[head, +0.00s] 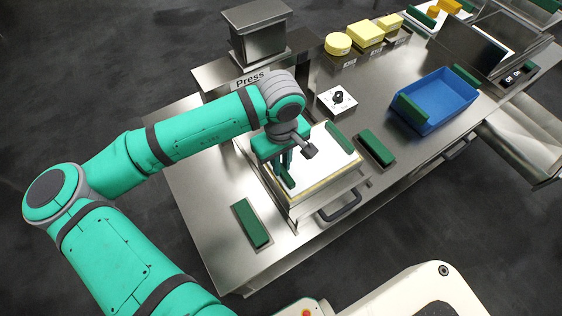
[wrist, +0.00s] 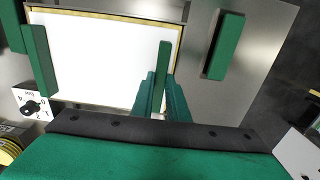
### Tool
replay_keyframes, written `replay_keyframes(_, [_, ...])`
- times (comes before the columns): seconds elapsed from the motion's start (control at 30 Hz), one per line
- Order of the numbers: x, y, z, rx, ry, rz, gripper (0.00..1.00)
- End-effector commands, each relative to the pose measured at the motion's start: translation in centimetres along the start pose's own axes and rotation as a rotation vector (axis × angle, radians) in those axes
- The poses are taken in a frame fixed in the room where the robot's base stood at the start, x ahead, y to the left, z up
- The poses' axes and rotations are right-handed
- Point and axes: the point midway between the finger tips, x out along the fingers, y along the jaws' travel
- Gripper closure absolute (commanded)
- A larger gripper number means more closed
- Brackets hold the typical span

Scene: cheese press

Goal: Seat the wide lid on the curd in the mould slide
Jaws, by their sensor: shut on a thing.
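The wide lid is a white plate (head: 318,160) with a green grip bar near each of two opposite ends. It lies over the mould slide (head: 318,200), a steel tray with a dark front handle. A thin yellowish edge of curd (head: 310,190) shows along the lid's border. My gripper (head: 284,168) is shut on the nearer-left grip bar. In the wrist view the white lid (wrist: 100,60) fills the middle, and the fingers of my gripper (wrist: 162,95) clasp the bar (wrist: 162,62). I cannot tell whether the lid touches the curd all over.
The press (head: 257,35) stands behind the slide. Green blocks lie on the steel counter, one left (head: 251,222) and one right (head: 376,148) of the slide. A knob panel (head: 338,99), a blue tub (head: 437,100) and yellow cheeses (head: 365,33) stand farther right and back.

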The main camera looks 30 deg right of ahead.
Motion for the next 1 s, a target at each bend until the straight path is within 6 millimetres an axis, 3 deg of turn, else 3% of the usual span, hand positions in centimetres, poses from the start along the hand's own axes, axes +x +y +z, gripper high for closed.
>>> replay_keyframes(0.17, [0.0,0.0,0.0,0.000,0.001,0.001,1.00])
replay_keyframes(0.2, [0.0,0.0,0.0,0.000,0.001,0.002,0.84])
replay_keyframes(0.3, [0.0,0.0,0.0,0.000,0.001,0.001,0.64])
replay_keyframes(0.67, [-0.4,0.0,0.0,0.000,0.001,0.000,0.64])
replay_keyframes(1.0, [-5.9,0.1,0.0,0.001,0.003,0.002,0.64])
